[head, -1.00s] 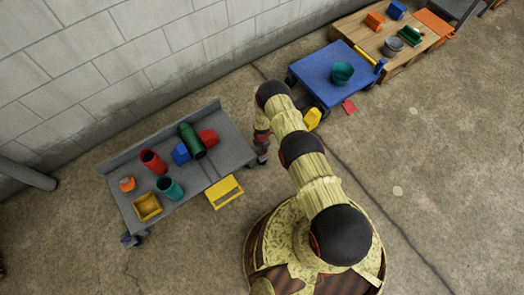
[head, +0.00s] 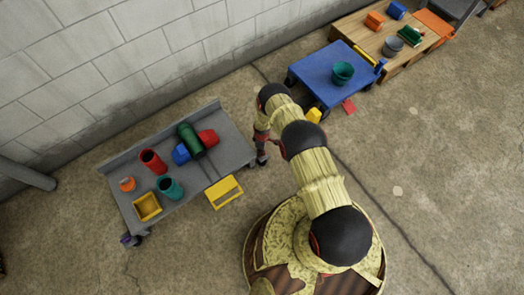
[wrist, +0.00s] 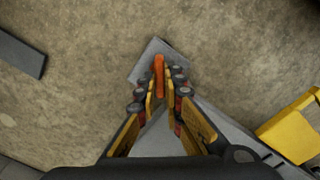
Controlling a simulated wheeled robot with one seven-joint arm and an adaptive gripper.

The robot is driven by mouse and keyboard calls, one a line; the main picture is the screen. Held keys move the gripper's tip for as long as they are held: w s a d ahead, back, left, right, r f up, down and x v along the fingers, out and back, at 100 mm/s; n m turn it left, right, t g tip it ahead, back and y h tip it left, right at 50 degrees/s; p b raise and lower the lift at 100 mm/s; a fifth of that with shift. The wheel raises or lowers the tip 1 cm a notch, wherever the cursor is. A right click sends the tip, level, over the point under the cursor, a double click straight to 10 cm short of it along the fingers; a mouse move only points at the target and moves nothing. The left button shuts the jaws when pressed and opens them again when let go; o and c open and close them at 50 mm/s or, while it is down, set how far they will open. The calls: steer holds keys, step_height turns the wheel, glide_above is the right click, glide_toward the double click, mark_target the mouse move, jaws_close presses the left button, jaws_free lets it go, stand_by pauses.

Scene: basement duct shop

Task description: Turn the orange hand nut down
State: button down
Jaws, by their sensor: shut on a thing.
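The orange hand nut (wrist: 158,66) shows in the wrist view as a narrow upright orange strip between my fingertips. My gripper (wrist: 161,85) is shut on it, with a dark-tipped yellow finger on each side. A grey plate-like surface (wrist: 147,66) lies under the nut, and a grey strip runs from it toward the lower right. In the head view my gripper (head: 261,157) hangs at the right end of the grey bench (head: 232,150). The nut cannot be made out there, and how far down it sits cannot be told.
The bench holds a red cup (head: 153,161), teal cup (head: 170,188), green cylinder (head: 190,139), yellow bin (head: 147,207) and small orange item (head: 127,184). A yellow frame (head: 224,192) is at its front. A blue cart (head: 322,75) stands behind my arm. Floor at right is clear.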

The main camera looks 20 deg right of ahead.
steer(key=m, duration=0.4)
steer(key=shift+m, duration=1.7)
steer(key=c, duration=1.9)
jaws_free()
step_height(320, 180, up, 12)
